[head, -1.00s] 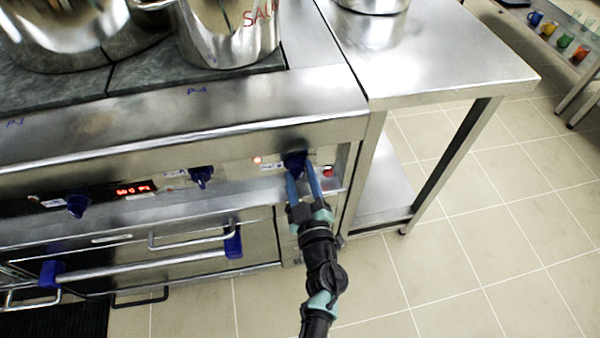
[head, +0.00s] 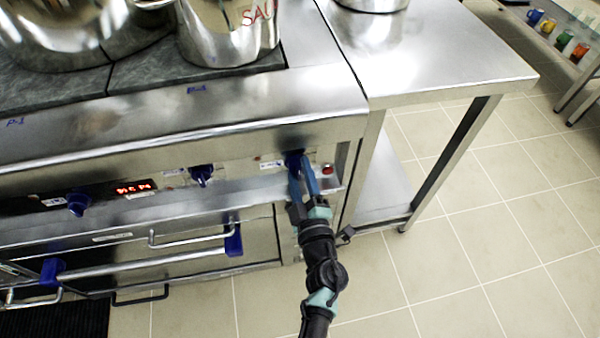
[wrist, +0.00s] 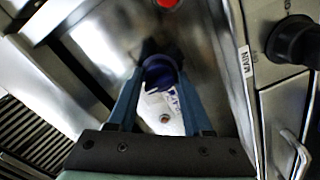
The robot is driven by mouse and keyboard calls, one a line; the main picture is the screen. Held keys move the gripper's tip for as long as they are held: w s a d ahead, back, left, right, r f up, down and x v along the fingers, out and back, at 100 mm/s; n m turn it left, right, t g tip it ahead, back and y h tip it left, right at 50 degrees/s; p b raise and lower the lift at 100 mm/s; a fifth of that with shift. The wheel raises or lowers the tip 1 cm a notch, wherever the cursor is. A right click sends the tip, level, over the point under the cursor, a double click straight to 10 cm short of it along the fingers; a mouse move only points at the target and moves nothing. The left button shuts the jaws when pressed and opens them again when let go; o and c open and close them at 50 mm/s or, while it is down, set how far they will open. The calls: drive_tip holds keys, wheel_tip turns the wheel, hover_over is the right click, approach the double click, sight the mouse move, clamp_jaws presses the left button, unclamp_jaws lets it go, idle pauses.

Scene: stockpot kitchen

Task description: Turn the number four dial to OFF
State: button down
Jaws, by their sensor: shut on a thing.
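The number four dial (head: 293,157) is a dark blue knob at the right end of the stove's front panel. My gripper (head: 302,170) is shut on it, with one blue finger on each side. In the wrist view the dial (wrist: 160,70) shows between the fingertips of my gripper (wrist: 160,82). The white label (wrist: 160,108) and a small lamp lie beside it. The fingers hide part of the dial, and I cannot read its pointer against the marks. In the head view the small lamp (head: 257,158) left of the dial looks unlit.
Other blue dials (head: 201,175) (head: 78,204) sit further left, with a red display (head: 134,188) between them. A red button (head: 327,170) is just right of the dial. Oven handles (head: 150,262) jut out below. Steel pots (head: 228,40) stand above. The floor at right is clear.

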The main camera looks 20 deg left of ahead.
drive_tip(key=shift+c, duration=1.6)
unclamp_jaws()
drive_tip(key=shift+s, duration=0.1)
drive_tip(key=shift+s+d+r+p, duration=0.1)
drive_tip(key=shift+s+d+p, duration=0.15)
drive_tip(key=shift+d+p, duration=0.05)
drive_tip(key=p+v, duration=0.3)
drive_tip(key=v, duration=0.9)
drive_tip(key=shift+p, duration=0.3)
